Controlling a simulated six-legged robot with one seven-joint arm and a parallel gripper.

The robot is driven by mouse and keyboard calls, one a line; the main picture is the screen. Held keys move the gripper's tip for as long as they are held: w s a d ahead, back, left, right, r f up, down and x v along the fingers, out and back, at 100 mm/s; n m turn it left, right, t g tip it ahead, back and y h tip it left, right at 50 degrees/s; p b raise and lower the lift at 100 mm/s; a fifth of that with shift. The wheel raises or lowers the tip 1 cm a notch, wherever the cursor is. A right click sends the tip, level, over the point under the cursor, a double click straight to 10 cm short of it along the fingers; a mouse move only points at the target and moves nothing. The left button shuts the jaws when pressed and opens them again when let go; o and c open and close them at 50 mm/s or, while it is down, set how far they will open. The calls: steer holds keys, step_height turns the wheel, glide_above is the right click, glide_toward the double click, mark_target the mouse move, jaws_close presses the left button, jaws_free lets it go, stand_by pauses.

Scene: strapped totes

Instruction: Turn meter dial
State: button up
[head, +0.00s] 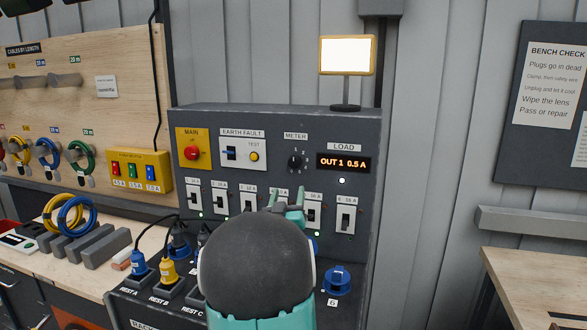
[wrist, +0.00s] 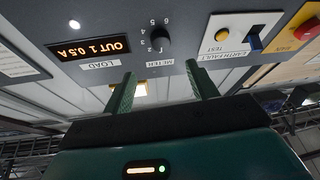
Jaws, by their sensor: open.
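The meter dial (head: 296,162) is a small black knob on the grey panel, under the METER label and left of the display. The display (head: 344,162) reads OUT 1 0.5 A. My gripper (head: 287,194) is just below the dial in the head view, partly hidden by my own dark wrist. In the wrist view, which is upside down, the dial (wrist: 157,40) shows with numbers around it. My open, empty green fingers (wrist: 160,70) stand on either side of its line, apart from it. The dial's exact pointer direction is too small to tell.
A red MAIN switch (head: 193,153) and an earth fault unit (head: 242,151) sit left of the dial. Several breakers line the row below, such as the rightmost one (head: 346,218). Blue (head: 139,264) and yellow (head: 168,269) plugs stand at lower left. A lit lamp (head: 347,56) stands on top.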

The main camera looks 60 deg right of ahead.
mark_target(294, 165)
steer(key=x, duration=1.2)
steer(key=shift+d, duration=0.1)
steer(key=c, duration=1)
